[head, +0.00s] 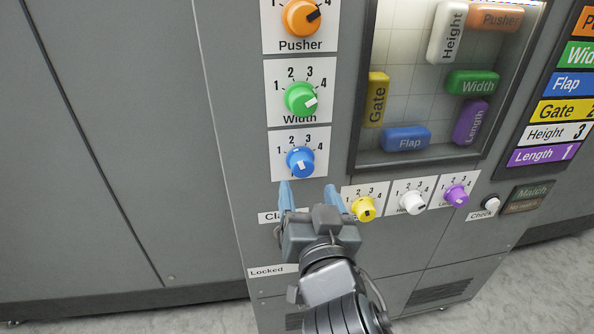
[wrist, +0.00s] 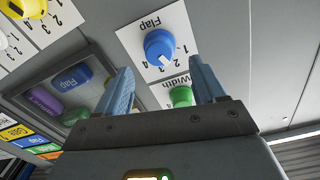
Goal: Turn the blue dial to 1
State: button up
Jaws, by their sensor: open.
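The blue dial (head: 301,160) sits on a white card numbered 1 to 4, below the green Width dial. In the wrist view the blue dial (wrist: 158,43) is on the card marked Flap, seen upside down. Its white mark seems to point near 2. My gripper (head: 309,190) is open and empty, just below the dial's card in the head view. In the wrist view its two blue fingers (wrist: 161,72) stand apart with the dial beyond, between their tips. The fingers do not appear to touch the dial. In the head view the gripper hides part of the panel below.
The green Width dial (head: 301,98) and orange Pusher dial (head: 301,18) are above. Yellow (head: 363,208), white (head: 412,203) and purple (head: 456,197) dials are to the right.

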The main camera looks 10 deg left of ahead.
aim_at(304, 171)
jog(key=p+x, duration=0.1)
jog(key=x, duration=0.5)
jog(key=shift+w, duration=0.35)
jog(key=shift+c, duration=0.2)
jog(key=c, duration=1)
jog(key=n, duration=0.4)
jog(key=shift+d, duration=0.1)
jog(key=shift+n+p, duration=0.65)
jog(key=shift+n, duration=1.15)
